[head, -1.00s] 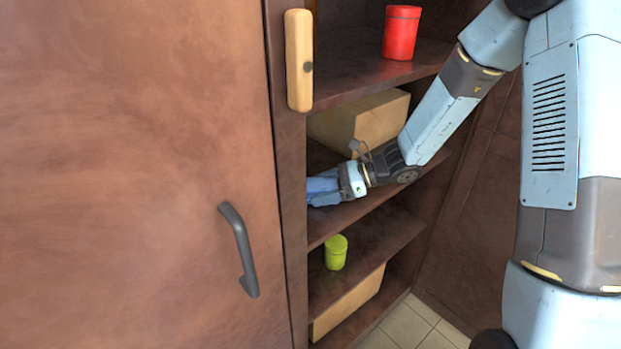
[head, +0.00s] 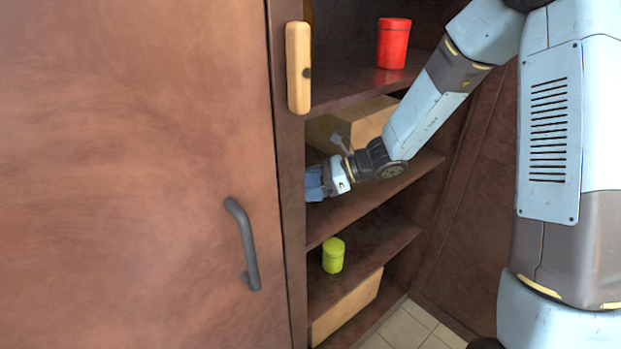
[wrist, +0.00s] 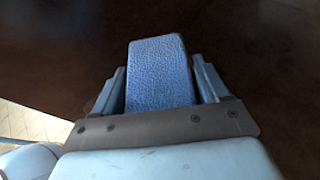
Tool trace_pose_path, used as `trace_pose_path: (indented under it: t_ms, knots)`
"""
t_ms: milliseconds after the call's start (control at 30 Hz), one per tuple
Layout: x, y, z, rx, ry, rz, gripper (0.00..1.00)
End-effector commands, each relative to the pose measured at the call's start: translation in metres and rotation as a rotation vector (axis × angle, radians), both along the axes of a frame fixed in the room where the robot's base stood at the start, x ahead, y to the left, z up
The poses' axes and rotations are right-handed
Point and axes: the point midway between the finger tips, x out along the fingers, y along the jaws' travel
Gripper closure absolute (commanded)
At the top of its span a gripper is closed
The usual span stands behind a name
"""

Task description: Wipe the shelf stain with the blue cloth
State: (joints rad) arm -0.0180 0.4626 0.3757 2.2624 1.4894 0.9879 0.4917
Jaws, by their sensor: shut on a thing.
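My gripper (head: 325,182) reaches into the middle shelf (head: 385,187) of the brown cabinet, close to the left upright. In the wrist view my gripper (wrist: 160,95) is shut on the blue cloth (wrist: 159,72), which sits between its two fingers. In the head view only a small part of the blue cloth (head: 314,185) shows, beside the upright that hides the rest. The cloth appears to be at the shelf surface, but I cannot tell whether it touches. No stain is visible in either view.
A cardboard-coloured box (head: 368,122) stands behind my arm on the same shelf. A red canister (head: 393,43) is on the shelf above. A green canister (head: 333,255) and another box (head: 345,308) are below. The closed door (head: 140,180) with its dark handle (head: 242,243) fills the left.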

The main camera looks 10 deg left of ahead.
Motion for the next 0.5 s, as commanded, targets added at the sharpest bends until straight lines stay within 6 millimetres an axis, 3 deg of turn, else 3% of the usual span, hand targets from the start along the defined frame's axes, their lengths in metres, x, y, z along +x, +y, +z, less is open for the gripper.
trace_pose_path:
  t_ms: [300,500]
  knots:
    - [0.001,-0.001,0.028,-0.001,-0.002,-0.001,0.54]
    - [0.0,-0.001,0.034,0.0,0.0,-0.001,0.54]
